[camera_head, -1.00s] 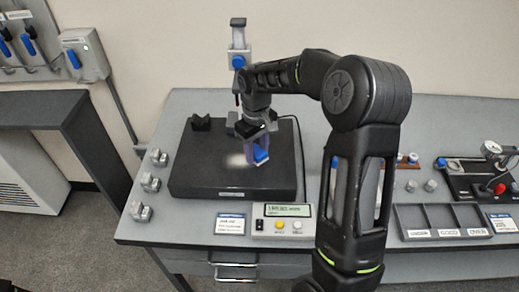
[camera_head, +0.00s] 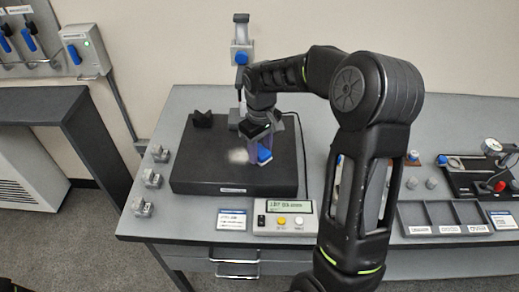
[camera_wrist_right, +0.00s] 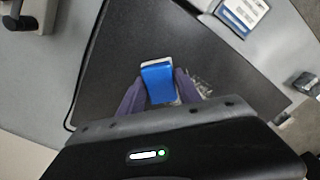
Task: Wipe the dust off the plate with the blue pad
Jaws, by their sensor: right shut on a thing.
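The plate (camera_head: 210,175) is a thick dark slab on the grey bench. A pale dust patch (camera_head: 239,156) lies on its top, just left of the blue pad (camera_head: 264,155). My right gripper (camera_head: 262,147) is shut on the pad and holds it low over the plate; I cannot tell whether it touches. In the right wrist view the pad (camera_wrist_right: 158,82) sits between the purple fingers of the gripper (camera_wrist_right: 158,92), with speckled dust (camera_wrist_right: 201,88) to its right. My left gripper is not in view.
A gantry column (camera_head: 241,60) rises behind the plate, and a black V-block (camera_head: 202,120) sits on its back left. A display box (camera_head: 284,220) and a label card (camera_head: 231,220) stand in front. Small metal blocks (camera_head: 152,179) line the left edge. A sorting tray (camera_head: 445,217) is at right.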

